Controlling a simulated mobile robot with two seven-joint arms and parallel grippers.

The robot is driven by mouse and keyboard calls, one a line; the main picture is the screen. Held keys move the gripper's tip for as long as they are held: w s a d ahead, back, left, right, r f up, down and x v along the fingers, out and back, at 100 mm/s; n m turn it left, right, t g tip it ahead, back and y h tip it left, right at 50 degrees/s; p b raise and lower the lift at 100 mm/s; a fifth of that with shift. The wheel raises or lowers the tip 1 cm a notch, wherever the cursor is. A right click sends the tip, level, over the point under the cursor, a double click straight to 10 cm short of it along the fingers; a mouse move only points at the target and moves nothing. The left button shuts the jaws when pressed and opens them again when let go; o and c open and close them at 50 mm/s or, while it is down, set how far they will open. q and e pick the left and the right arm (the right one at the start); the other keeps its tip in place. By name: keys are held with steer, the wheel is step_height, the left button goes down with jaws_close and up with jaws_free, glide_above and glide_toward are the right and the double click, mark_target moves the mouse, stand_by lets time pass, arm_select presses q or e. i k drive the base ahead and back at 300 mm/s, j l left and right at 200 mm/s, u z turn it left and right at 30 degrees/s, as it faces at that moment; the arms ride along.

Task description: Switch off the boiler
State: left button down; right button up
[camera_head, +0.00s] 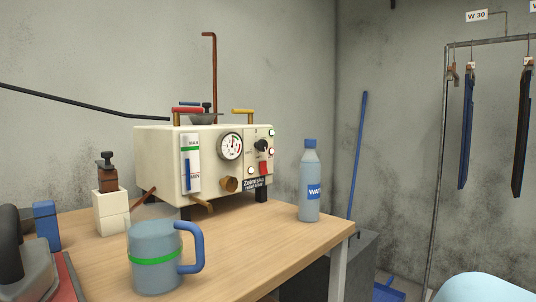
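The boiler (210,155) is a cream box standing on short dark legs on the wooden table. Its front has a round pressure gauge (230,146), a level strip (190,163) marked MAX and MIN, and a brass knob (229,184). On the right of the front are a black knob (261,145), a red switch (264,168) and several small round lights or buttons. I cannot tell the switch's position. A brass spout (203,206) sticks out below. Neither of my grippers is in view.
A grey-blue jug (153,258) with a blue handle stands in front of the boiler on the table (255,240). A water bottle (310,185) stands right of it. A clothes rack (440,150) stands right.

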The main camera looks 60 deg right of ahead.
mark_target(262, 165)
steer(key=z, duration=1.35)
steer(key=i+l+z, duration=0.15)
steer(key=z, duration=0.15)
steer(key=i+l, duration=0.2)
steer(key=i, duration=0.3)
